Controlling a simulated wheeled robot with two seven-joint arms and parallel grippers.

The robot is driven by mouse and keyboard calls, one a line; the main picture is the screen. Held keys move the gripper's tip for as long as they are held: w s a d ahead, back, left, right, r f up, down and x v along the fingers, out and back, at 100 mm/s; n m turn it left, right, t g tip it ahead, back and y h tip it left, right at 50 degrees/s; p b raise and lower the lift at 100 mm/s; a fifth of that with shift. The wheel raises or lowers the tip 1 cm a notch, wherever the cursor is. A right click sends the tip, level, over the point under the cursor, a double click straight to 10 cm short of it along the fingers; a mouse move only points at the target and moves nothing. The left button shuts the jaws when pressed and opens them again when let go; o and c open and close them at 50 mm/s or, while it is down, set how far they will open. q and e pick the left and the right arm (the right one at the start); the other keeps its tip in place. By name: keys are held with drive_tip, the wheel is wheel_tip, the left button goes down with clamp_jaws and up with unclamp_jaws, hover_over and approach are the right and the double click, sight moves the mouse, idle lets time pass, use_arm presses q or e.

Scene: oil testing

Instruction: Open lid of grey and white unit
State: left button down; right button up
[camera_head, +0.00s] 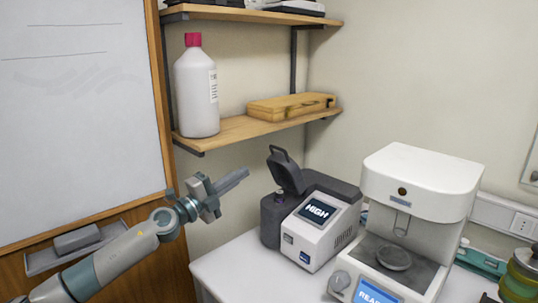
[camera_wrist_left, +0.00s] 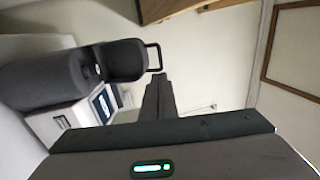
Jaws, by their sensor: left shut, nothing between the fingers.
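The grey and white unit (camera_head: 318,232) stands on the white table, its front screen reading HIGH. Its dark grey lid (camera_head: 285,172) is raised and tilted up, with a loop handle at its top. My left gripper (camera_head: 236,180) is shut and empty, in the air to the left of the raised lid and apart from it. In the left wrist view the unit (camera_wrist_left: 70,120) lies at the left, and the lid (camera_wrist_left: 122,60) with its handle shows just beyond my shut fingers (camera_wrist_left: 158,80). My right gripper is in neither view.
A white machine (camera_head: 420,182) with a lit screen stands right of the unit. A wooden shelf (camera_head: 245,130) above holds a white bottle (camera_head: 197,90) with a red cap and a wooden box (camera_head: 285,108). A whiteboard (camera_head: 75,110) is at the left. Table space in front of the unit is clear.

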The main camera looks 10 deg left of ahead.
use_arm(q)
drive_tip(key=p+x, duration=0.1)
drive_tip(key=x, duration=1.1)
drive_tip(key=shift+p, duration=0.35)
drive_tip(key=shift+r, duration=0.1)
